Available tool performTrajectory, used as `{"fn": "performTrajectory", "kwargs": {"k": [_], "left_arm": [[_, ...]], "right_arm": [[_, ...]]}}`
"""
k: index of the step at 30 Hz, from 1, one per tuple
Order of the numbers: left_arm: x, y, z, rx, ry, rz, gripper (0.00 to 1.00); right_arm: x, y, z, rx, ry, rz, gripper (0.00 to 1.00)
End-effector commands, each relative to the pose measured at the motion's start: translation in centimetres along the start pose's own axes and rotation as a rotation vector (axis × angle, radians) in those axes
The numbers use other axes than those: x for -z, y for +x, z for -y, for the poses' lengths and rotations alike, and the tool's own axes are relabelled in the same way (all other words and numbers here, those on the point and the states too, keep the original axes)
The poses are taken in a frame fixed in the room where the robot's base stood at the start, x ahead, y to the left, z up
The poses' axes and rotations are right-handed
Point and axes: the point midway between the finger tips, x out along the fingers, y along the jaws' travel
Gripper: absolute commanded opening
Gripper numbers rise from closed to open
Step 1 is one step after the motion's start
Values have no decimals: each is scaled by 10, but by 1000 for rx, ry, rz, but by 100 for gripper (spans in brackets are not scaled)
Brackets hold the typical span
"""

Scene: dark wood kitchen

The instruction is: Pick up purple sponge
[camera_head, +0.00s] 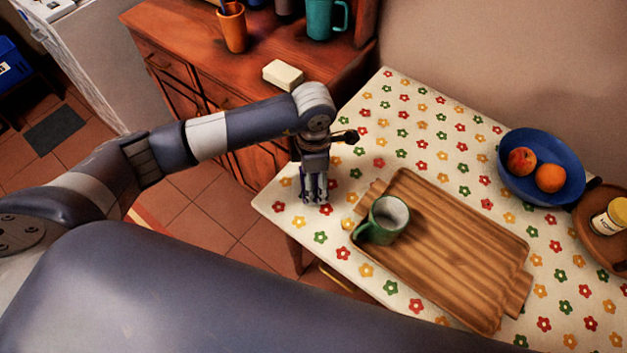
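I cannot make out a purple sponge for certain in the head view. My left gripper (313,188) points down at the near left corner of the flowered table (350,215). Its fingers are small and close together, with a dark purplish tint around them. I cannot tell whether they hold anything or how far they are open. My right gripper is not in view.
A wooden tray (450,255) holds a green mug (383,222). A blue bowl (560,192) of fruit and a round wooden tray (590,235) with a yellow-lidded jar (611,218) lie right. A cream block (283,74), an orange cup (232,28) and a teal mug (320,20) stand on the wooden cabinet (180,40).

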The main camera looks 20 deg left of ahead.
Motion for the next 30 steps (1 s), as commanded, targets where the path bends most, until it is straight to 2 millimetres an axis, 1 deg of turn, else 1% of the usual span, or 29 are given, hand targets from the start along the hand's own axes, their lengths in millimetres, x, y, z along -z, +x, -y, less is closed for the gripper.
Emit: {"fn": "performTrajectory", "kwargs": {"k": [5,8,11,14,15,17,20,27,30], "left_arm": [[0,-2,0,-1,0,1,65],[0,-8,0,-1,1,1,65],[0,-20,-1,-3,1,2,65],[0,-37,-2,-5,2,3,65],[2,-34,10,1,4,0,65],[4,-35,22,1,6,0,65],[7,-37,45,0,7,2,65],[17,-43,106,1,8,3,65],[20,-45,127,1,6,2,65]], "right_arm": [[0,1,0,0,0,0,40],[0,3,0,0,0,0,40],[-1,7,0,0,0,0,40],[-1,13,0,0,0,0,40],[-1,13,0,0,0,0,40],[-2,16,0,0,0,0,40],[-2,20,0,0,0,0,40],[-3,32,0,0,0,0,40],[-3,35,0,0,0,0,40]]}}
